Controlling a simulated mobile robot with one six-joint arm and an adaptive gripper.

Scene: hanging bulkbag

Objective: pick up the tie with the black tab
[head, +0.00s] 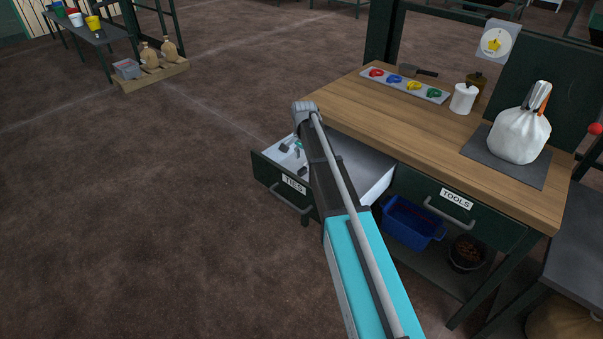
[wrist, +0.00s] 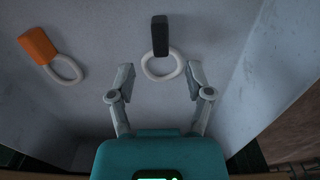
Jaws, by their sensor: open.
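The tie with the black tab (wrist: 160,36) lies on the drawer floor in the wrist view. Its tab points away from me and its white loop (wrist: 147,70) is on the near side. My gripper (wrist: 161,82) is open, with one finger on each side of the loop's near end. The fingers look apart from the tie; I cannot tell the height gap. A tie with an orange tab (wrist: 38,45) and white loop lies to the left. In the head view the open TIES drawer (head: 373,177) is partly hidden by my arm, and the ties cannot be told apart there.
The TOOLS drawer (head: 475,215) is shut.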

